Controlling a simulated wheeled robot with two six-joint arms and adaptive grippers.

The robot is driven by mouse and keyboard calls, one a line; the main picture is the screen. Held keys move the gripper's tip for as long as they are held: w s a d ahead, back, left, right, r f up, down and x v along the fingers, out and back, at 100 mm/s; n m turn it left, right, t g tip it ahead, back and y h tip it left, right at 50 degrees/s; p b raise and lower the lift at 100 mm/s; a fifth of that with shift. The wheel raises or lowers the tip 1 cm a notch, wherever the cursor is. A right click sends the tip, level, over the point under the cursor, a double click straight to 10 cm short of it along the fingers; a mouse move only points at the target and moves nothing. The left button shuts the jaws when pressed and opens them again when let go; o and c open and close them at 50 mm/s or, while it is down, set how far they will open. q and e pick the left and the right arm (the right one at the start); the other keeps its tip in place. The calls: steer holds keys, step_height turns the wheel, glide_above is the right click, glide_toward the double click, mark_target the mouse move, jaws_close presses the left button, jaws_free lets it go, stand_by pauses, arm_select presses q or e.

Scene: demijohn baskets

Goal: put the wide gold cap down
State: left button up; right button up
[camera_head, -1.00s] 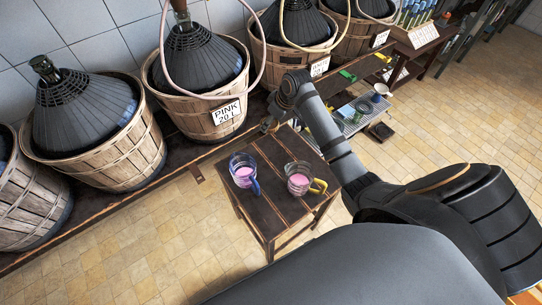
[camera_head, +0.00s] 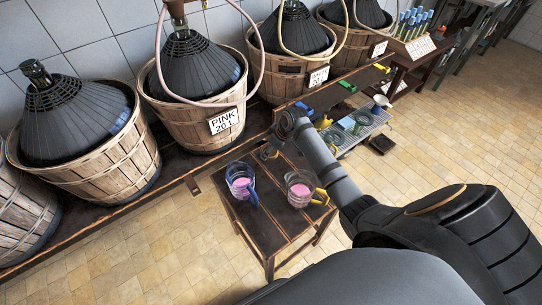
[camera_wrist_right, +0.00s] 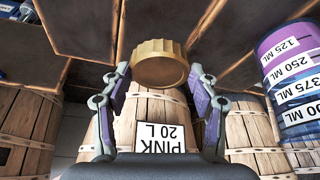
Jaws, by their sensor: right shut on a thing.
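The wide gold cap (camera_wrist_right: 160,64) shows in the right wrist view, between the fingertips of my right gripper (camera_wrist_right: 156,72), which is shut on it. In the head view my right gripper (camera_head: 268,152) is at the far edge of the small wooden table (camera_head: 280,235), behind the two jugs. The cap cannot be made out in the head view. I cannot tell whether the cap touches the tabletop. My left gripper is not in view.
A blue-handled jug (camera_head: 240,186) and a yellow-handled jug (camera_head: 299,191) with pink liquid stand on the table. The blue-handled jug, with volume labels (camera_wrist_right: 290,65), is close right in the wrist view. Basketed demijohns, one labelled PINK 20 L (camera_head: 223,121), line the shelf behind.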

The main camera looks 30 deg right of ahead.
mark_target(273, 153)
steer(key=shift+f, duration=1.85)
steer(key=shift+f, duration=0.1)
steer(key=o, duration=1.1)
steer(key=p+v, duration=0.1)
steer(key=v, duration=1.1)
